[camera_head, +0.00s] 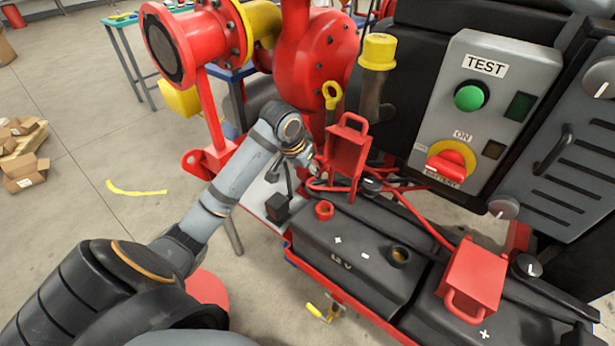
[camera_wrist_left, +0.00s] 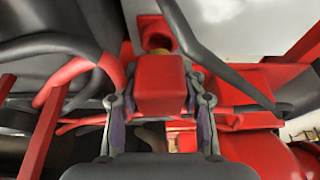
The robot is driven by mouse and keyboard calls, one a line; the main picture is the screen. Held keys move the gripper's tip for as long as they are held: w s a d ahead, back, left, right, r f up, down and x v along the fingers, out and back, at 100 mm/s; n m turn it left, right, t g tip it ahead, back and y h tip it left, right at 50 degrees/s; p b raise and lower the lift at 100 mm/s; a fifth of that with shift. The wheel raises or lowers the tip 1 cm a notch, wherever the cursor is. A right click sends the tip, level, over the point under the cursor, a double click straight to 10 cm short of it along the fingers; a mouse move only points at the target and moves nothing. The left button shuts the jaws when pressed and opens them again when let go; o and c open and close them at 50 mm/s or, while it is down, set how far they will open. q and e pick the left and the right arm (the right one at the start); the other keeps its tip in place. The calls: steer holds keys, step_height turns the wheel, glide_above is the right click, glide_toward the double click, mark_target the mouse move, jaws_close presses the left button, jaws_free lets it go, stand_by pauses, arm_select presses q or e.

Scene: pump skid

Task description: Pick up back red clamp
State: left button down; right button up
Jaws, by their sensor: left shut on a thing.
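The back red clamp (camera_head: 348,150) is a red block with a loop handle. It stands tilted above the far end of the black batteries, by the red pump. My left gripper (camera_head: 308,160) reaches it from the left. In the left wrist view the two fingers of my left gripper (camera_wrist_left: 161,108) lie on either side of the red clamp (camera_wrist_left: 160,82), shut on it. A second red clamp (camera_head: 474,278) sits on the nearer battery at the right. My right gripper is not in view.
Black batteries (camera_head: 345,262) lie in a red tray, with red cables around them. A grey control panel (camera_head: 480,105) with a green button stands at right. The red pump (camera_head: 315,55) and a yellow-capped post (camera_head: 377,52) stand close behind. Open floor lies left.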

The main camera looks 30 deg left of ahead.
arm_select(q)
steer(key=s+d+r+p, duration=0.2)
steer(key=s+r, duration=0.1)
steer(key=s, duration=0.1)
steer(key=s+d+r+p, duration=0.2)
steer(key=s+d+r, duration=0.1)
steer(key=s, duration=0.1)
steer(key=s+d+r+p, duration=0.2)
steer(key=s+r, duration=0.2)
steer(key=shift+d, duration=0.2)
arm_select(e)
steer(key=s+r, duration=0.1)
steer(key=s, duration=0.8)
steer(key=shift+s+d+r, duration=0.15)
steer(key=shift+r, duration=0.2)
arm_select(q)
steer(key=shift+f, duration=0.1)
